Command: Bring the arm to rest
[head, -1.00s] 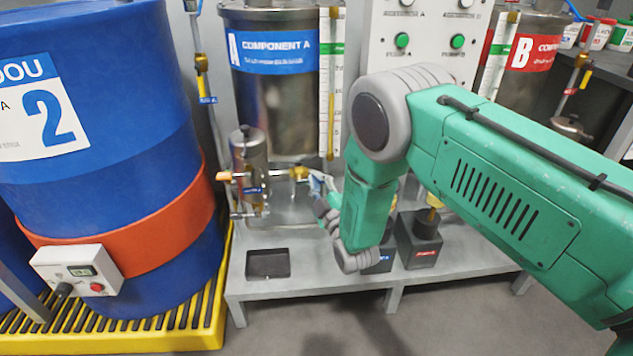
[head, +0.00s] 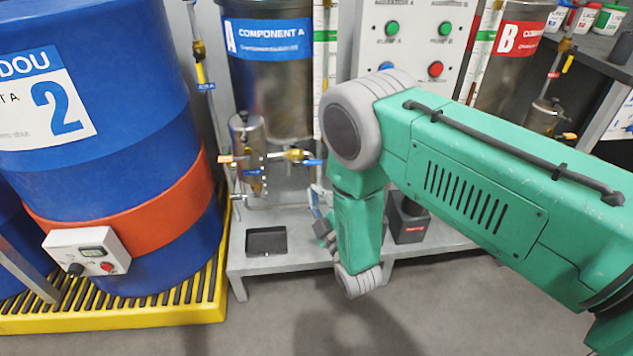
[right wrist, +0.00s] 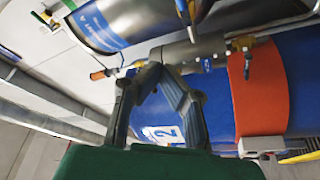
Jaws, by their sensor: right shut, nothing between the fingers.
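My green right arm comes in from the right in the head view and bends down at a grey joint. My right gripper (head: 318,198) hangs in front of the metal bench, partly hidden behind my own wrist. In the right wrist view its dark fingers (right wrist: 152,68) meet at the tips with nothing between them. The pump and valve with a blue handle (head: 312,162) are behind and above the gripper; contact does not show. My left gripper is not in view.
A blue drum (head: 95,185) with an orange band stands on a yellow grated pallet (head: 120,325) at left. The bench (head: 300,262) carries a black tray (head: 266,241) and a dark box (head: 409,222). Tank A (head: 268,70), a button panel (head: 415,45) and tank B (head: 520,70) stand behind. The floor in front is clear.

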